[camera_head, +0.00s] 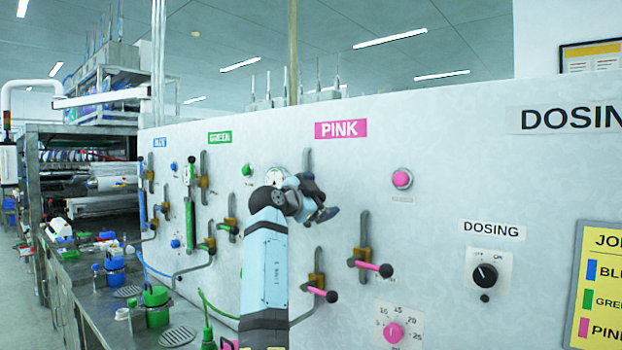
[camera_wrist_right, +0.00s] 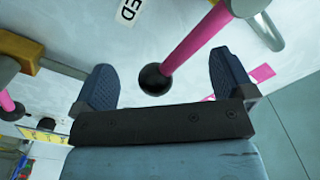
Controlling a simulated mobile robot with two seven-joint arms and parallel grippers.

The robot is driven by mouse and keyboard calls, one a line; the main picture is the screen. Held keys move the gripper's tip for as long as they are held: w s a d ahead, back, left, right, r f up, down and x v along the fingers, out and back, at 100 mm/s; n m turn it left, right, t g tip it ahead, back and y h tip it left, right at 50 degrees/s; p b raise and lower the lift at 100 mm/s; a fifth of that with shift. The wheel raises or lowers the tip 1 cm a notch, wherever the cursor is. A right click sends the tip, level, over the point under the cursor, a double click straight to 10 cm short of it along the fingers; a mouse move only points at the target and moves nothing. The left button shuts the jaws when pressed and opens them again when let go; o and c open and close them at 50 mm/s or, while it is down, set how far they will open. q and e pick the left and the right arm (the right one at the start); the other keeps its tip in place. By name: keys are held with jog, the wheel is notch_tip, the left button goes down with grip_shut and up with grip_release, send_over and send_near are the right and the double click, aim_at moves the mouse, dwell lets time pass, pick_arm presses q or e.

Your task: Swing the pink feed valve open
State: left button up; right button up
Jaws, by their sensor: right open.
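In the wrist view a pink lever (camera_wrist_right: 197,42) with a black ball knob (camera_wrist_right: 155,80) reaches in between the two spread fingers of my right gripper (camera_wrist_right: 161,62). The fingers stand apart on either side with visible gaps. A partly cropped label ending in "ED" (camera_wrist_right: 128,13) is close by. In the head view my right gripper (camera_head: 322,196) is at the panel below the PINK sign (camera_head: 341,129), and it hides the lever there. Two other pink levers with black knobs show lower, one at right (camera_head: 367,266) and one at left (camera_head: 317,290). My left gripper is out of view.
The white panel (camera_head: 450,190) carries green and blue valve groups at left, a pink button (camera_head: 402,178), a pink dial (camera_head: 393,332) and a black DOSING knob (camera_head: 485,274). A bench (camera_head: 90,285) with bottles runs along the left. Another pink lever (camera_wrist_right: 6,72) is at the wrist view's left edge.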

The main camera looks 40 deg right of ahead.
jog(key=shift+w+r, duration=0.25)
jog(key=shift+r, duration=0.05)
